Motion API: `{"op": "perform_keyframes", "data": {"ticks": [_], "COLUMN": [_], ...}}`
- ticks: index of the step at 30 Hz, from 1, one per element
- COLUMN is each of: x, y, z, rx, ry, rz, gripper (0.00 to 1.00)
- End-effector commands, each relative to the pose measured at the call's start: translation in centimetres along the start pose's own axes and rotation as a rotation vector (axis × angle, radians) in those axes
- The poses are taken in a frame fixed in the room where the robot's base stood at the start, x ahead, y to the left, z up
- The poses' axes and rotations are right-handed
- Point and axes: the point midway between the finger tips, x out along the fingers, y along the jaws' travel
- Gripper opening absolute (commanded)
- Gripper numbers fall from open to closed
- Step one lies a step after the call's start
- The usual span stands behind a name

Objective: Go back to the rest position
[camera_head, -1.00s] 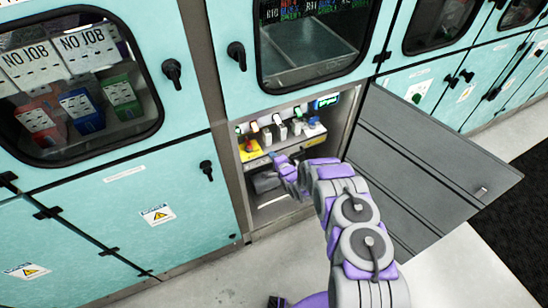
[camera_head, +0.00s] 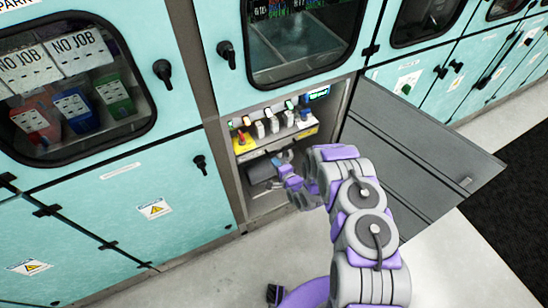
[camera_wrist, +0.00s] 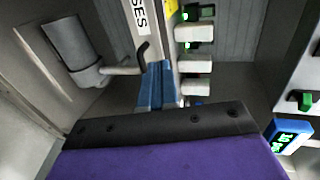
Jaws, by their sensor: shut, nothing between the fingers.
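My gripper (camera_head: 285,160) is at the end of my grey and purple arm, at the mouth of the open lower compartment (camera_head: 240,200). In the wrist view its blue fingers (camera_wrist: 157,88) are together with nothing seen between them. The fingertips lie close to a dark curved handle or hose by a panel lettered "SES"; I cannot tell if they touch it. A row of white modules (camera_head: 272,125) with small green lights stands above the gripper; they also show in the wrist view (camera_wrist: 195,66).
The grey compartment door (camera_head: 400,165) hangs open to the right of my arm. A grey cylinder (camera_wrist: 72,42) is inside the compartment. A green-lit display (camera_wrist: 289,137) is at the right. Teal cabinets (camera_head: 110,195) stand to the left. The floor (camera_head: 215,275) in front is clear.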

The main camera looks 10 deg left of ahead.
Motion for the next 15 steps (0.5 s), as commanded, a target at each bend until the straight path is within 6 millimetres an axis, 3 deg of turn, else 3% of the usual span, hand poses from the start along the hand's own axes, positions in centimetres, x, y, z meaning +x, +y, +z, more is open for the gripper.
{"op": "perform_keyframes", "data": {"ticks": [6,15], "x": [-2.5,-3.1], "y": [0.1,0.0], "z": [-0.3,-0.4], "rx": [0.005,0.005], "ry": [0.000,0.000], "rz": [0.000,-0.003], "gripper": [0.00,0.00]}}
